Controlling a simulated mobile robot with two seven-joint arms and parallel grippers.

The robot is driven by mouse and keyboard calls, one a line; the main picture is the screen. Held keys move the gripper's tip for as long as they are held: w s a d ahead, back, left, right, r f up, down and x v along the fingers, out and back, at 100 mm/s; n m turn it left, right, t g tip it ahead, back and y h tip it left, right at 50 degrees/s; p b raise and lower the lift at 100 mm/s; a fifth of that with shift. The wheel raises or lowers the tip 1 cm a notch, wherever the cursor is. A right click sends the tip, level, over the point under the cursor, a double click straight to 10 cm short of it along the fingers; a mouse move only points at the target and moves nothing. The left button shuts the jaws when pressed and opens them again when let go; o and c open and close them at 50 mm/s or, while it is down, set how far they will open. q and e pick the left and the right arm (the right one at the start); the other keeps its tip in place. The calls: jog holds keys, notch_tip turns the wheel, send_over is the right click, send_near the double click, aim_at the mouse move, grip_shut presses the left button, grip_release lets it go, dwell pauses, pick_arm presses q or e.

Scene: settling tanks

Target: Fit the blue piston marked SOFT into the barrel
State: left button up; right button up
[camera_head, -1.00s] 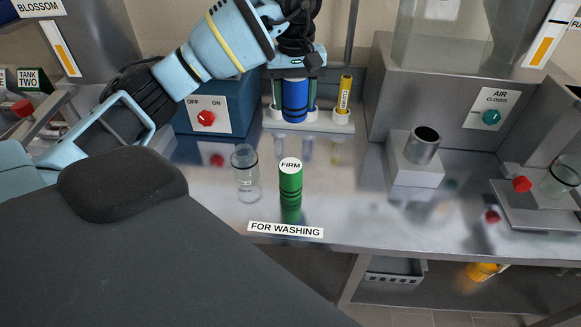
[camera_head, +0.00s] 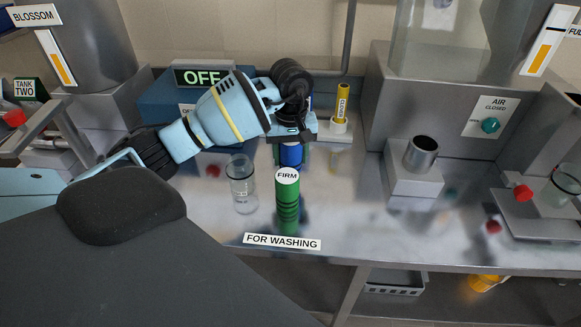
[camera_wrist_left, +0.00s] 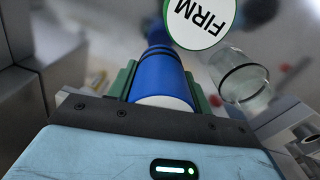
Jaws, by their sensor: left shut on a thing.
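My left gripper (camera_head: 291,153) is shut on a blue piston (camera_head: 291,155), out in front of the back rack. In the left wrist view the piston (camera_wrist_left: 157,78) lies between the green fingers, with its pale end towards the camera; no SOFT label is readable. In the head view a green piston marked FIRM (camera_head: 287,205) stands upright in front and hides the blue piston's lower part. A clear, open-topped glass cylinder (camera_head: 243,188) stands to its left. A grey metal open-topped cylinder (camera_head: 421,154) sits on a block to the right; I cannot tell which cylinder is the barrel.
A yellow piston (camera_head: 342,101) stands in the white rack (camera_head: 340,133) at the back. The FOR WASHING label (camera_head: 282,241) is at the bench's front edge. An AIR valve (camera_head: 491,125) is at the right. Open bench lies between the FIRM piston and the metal cylinder's block.

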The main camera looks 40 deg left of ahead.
pick_arm(q)
jog(key=shift+f, duration=2.25)
jog(key=shift+f, duration=0.2)
jog(key=o, duration=1.1)
jog(key=shift+r, duration=0.1)
notch_tip(320, 180, up, 12)
jog(key=shift+r, duration=0.1)
